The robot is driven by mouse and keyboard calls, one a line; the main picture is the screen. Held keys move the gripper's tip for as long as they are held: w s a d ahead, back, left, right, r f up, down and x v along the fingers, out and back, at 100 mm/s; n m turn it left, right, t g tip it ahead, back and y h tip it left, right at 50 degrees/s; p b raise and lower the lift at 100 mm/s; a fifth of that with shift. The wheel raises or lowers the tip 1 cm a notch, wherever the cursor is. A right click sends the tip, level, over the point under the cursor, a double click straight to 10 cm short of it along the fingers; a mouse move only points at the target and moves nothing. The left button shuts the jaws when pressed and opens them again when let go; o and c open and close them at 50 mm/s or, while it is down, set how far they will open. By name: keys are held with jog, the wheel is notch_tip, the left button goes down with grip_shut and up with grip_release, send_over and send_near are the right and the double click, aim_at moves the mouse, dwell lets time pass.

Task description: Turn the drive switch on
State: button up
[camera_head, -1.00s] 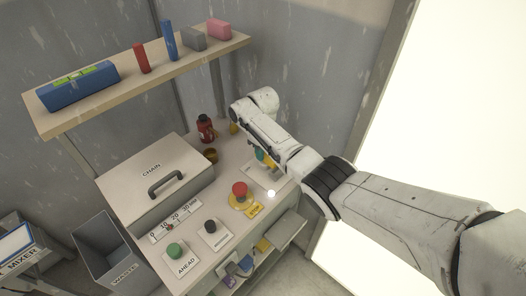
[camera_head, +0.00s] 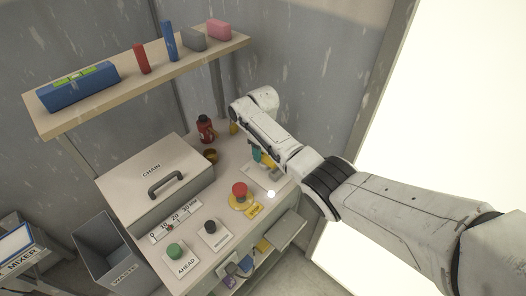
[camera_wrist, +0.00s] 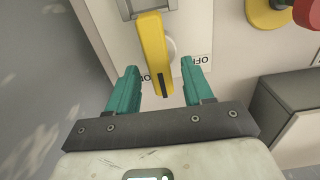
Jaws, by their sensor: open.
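The drive switch has a yellow lever (camera_wrist: 153,50) on a white plate (camera_wrist: 202,20) in the wrist view. Upside-down lettering reading OFF shows right of the lever, and lettering partly hidden by the left finger lies near its tip. My gripper (camera_wrist: 159,68) is open, with one teal finger on each side of the lever's free end. Gaps show between the lever and both fingers. In the head view my gripper's teal finger (camera_head: 257,155) shows beside my wrist, which hides most of the switch; the plate (camera_head: 257,175) shows below.
A red mushroom button (camera_head: 240,188) on a yellow base stands near the switch, also at the wrist view's upper right (camera_wrist: 308,12). Black (camera_head: 210,226) and green (camera_head: 175,250) buttons stand farther left. The CHAIN box (camera_head: 155,180) and a red bottle (camera_head: 206,128) stand behind.

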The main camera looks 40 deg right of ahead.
aim_at(263, 154)
notch_tip(263, 154, up, 10)
jog(key=shift+r, duration=0.2)
jog(key=shift+f, duration=0.1)
dwell(0.7)
